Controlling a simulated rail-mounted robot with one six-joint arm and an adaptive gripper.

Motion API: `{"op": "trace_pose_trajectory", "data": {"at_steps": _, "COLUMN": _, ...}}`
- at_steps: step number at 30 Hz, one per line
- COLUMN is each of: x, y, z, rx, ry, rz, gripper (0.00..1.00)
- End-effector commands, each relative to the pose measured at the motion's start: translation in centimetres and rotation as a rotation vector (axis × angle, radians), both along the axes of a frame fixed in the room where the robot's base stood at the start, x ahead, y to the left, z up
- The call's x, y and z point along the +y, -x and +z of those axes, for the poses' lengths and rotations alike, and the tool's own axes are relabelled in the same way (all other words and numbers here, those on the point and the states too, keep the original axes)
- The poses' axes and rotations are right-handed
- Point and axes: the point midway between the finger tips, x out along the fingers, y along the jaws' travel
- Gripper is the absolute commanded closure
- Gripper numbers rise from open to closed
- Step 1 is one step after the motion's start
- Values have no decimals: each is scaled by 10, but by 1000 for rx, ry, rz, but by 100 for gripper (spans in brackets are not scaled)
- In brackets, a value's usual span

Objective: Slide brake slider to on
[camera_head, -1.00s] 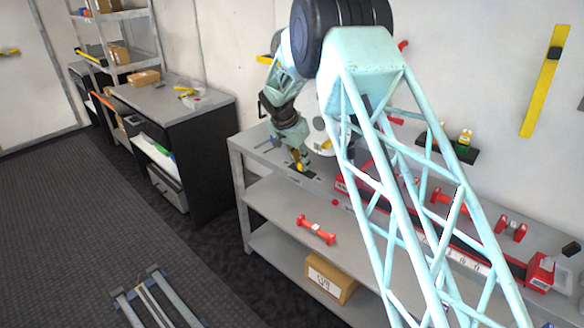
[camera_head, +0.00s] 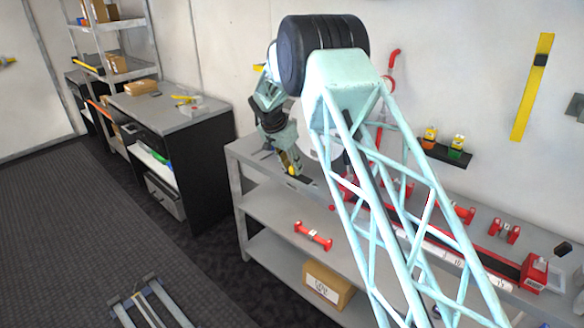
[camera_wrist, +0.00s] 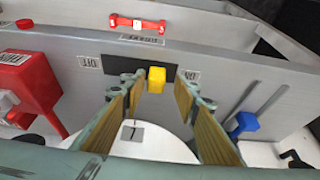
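The brake slider has a yellow knob (camera_wrist: 156,80) on a dark track (camera_wrist: 115,66) in the bench top, seen in the wrist view. The knob sits toward the right part of the visible track. Small labels, upside down in this view, flank the track at left (camera_wrist: 89,63) and right (camera_wrist: 192,75); I cannot read them surely. My gripper (camera_wrist: 157,88) is open, one finger on each side of the knob, with visible gaps. I cannot tell how deep the fingertips reach. In the head view my gripper (camera_head: 292,169) is low over the bench's left end.
A red box (camera_wrist: 30,80) stands left of my gripper and a blue knob (camera_wrist: 245,124) is to the right. A red dumbbell-shaped part (camera_head: 313,235) lies on the shelf below. Red equipment (camera_head: 535,272) stands along the bench's right side.

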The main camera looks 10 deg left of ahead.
Motion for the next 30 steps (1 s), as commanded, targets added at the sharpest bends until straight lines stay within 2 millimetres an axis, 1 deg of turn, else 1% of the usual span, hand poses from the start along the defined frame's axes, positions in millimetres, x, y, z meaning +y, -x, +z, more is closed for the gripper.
{"op": "trace_pose_trajectory", "data": {"at_steps": 8, "x": -1, "y": 1, "z": 0, "rx": 2, "ry": 1, "rz": -1, "gripper": 72}}
{"op": "trace_pose_trajectory", "data": {"at_steps": 14, "x": 1, "y": 3, "z": 8, "rx": 1, "ry": 2, "rz": -1, "gripper": 72}}
{"op": "trace_pose_trajectory", "data": {"at_steps": 20, "x": 4, "y": 10, "z": 25, "rx": 0, "ry": 1, "rz": 0, "gripper": 72}}
{"op": "trace_pose_trajectory", "data": {"at_steps": 30, "x": 13, "y": 26, "z": 71, "rx": 0, "ry": 0, "rz": 0, "gripper": 72}}
